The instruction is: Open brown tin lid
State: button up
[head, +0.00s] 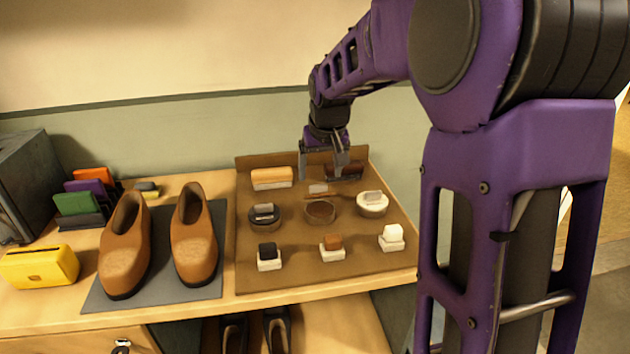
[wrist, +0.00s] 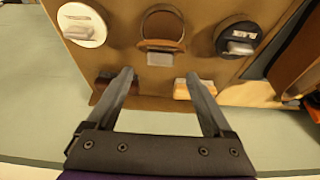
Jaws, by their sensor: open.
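The brown tin (head: 320,211) stands in the middle of the tray, between two other tins. Its dark inside shows. Its lid (head: 322,196) appears swung up, nearly edge-on at the tin's back rim, with a light grey grip block (head: 318,188) on the far side. In the wrist view, the tin (wrist: 162,10) shows as a ring, with the brown lid edge (wrist: 162,45) and the grip block (wrist: 159,59) towards me. My gripper (head: 322,177) is open and empty behind the lid. In the wrist view, its fingertips (wrist: 158,76) are apart, with the block just beyond them, not between them.
A black tin (head: 264,222) and a white tin (head: 372,208) flank it. An orange brush (head: 271,178) and a dark brush (head: 346,171) lie near my fingers. Several daubers stand in front. Brown shoes (head: 194,243) stand left on a grey mat (head: 151,293). The wall is behind.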

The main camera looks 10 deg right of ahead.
aim_at(319, 189)
jog(key=shift+x, duration=2.35)
grip_shut()
